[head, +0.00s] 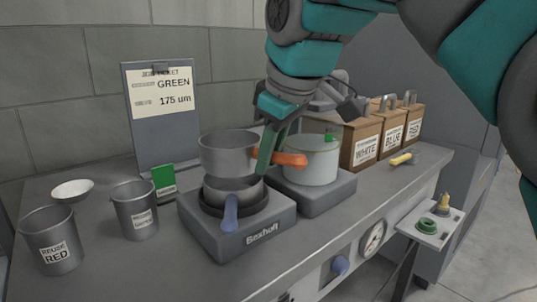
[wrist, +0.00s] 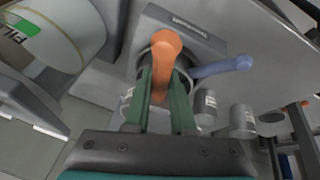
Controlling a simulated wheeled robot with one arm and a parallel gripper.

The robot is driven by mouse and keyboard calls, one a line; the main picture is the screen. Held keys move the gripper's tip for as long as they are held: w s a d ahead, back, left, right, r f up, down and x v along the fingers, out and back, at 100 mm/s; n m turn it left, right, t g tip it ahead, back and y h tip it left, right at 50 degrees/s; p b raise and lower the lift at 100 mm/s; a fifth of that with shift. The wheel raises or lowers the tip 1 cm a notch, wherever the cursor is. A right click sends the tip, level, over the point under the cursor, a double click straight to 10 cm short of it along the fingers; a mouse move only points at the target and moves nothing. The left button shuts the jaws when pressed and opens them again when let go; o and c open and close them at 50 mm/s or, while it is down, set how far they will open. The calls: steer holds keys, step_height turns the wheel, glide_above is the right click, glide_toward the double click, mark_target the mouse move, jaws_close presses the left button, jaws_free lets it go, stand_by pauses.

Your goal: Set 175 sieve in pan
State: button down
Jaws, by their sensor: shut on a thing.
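A grey metal vessel with an orange handle (head: 228,152), which looks like the sieve, is held level over the pan (head: 232,193) with the blue handle. The pan sits on the front hot plate (head: 240,240). My gripper (head: 270,155) is shut on the orange handle (head: 290,159), which also shows between the green fingers of my gripper (wrist: 162,85) in the wrist view. The sieve overlaps the pan's rim in the head view; I cannot tell whether they touch. No 175 mark is readable on the sieve. The blue handle (wrist: 225,67) shows to the right in the wrist view.
A pale pot (head: 312,165) with a green mark stands on the rear hot plate. A ticket board (head: 160,105) reads GREEN, 175 um. Metal cups (head: 135,212) (head: 52,245) and a white dish (head: 72,190) stand left. Labelled boxes (head: 366,147) stand at the right rear.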

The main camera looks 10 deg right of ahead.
steer(key=shift+f, duration=0.2)
steer(key=shift+f+b, duration=0.65)
steer(key=shift+f, duration=0.7)
steer(key=c, duration=0.7)
jaws_free()
steer(key=shift+r, duration=0.15)
steer(key=shift+p+v, duration=0.3)
steer(key=shift+v, duration=3.5)
